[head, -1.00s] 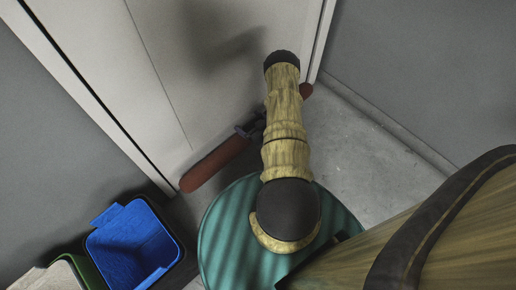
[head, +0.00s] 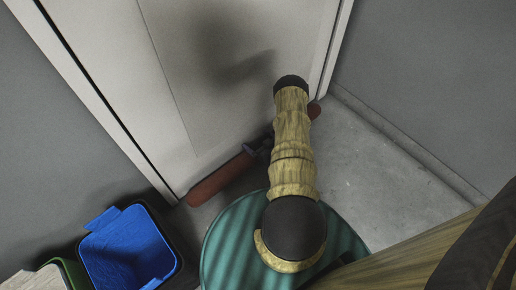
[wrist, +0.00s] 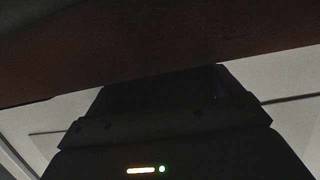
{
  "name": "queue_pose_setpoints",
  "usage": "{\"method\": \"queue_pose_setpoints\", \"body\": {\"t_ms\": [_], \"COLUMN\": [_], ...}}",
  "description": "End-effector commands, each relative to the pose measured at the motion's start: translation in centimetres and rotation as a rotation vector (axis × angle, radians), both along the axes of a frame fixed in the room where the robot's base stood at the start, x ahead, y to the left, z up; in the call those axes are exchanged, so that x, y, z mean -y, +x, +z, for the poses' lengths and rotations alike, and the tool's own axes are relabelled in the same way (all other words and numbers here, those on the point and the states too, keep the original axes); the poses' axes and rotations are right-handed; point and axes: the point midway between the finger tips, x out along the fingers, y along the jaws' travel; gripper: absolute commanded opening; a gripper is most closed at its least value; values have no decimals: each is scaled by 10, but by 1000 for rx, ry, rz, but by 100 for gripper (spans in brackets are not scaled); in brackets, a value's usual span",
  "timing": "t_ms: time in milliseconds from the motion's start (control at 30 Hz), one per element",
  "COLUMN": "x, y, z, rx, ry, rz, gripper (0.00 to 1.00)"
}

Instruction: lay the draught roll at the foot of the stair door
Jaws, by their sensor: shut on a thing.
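The draught roll (head: 220,179) is a long red-brown roll. In the head view it lies along the foot of the pale stair door (head: 215,90), with its middle hidden behind my arm. Its right end shows just right of my arm, near the door frame. My gripper (head: 262,146) is dark, mostly hidden by my arm, and shut on the roll near its middle. In the wrist view the roll (wrist: 190,50) is a dark red band across the top, right at my gripper (wrist: 160,85). I cannot tell whether the roll touches the floor.
A blue bin (head: 128,250) stands at the lower left, beside a green-edged container (head: 62,274). Grey walls flank the door on both sides. Bare concrete floor (head: 375,170) lies to the right of my arm.

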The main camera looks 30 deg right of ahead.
Motion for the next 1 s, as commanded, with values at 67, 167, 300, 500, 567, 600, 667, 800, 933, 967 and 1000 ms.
{"method": "queue_pose_setpoints", "body": {"t_ms": [67,167,300,500,567,600,667,800,933,967,1000], "x": [0,0,0,0,0,0,0,0,0,0,0], "y": [1,1,0,0,1,1,1,1,0,1,0], "z": [2,2,-8,-34,-37,-37,-36,-35,-38,-38,-39], "rx": [3,2,2,2,3,3,3,3,2,2,0], "ry": [-1,-1,-1,-1,-1,-1,-1,-1,-1,-1,0], "rz": [0,0,0,0,0,0,0,0,0,0,0], "gripper": [51,51,51,51,51,51,51,51,51,51,95]}}
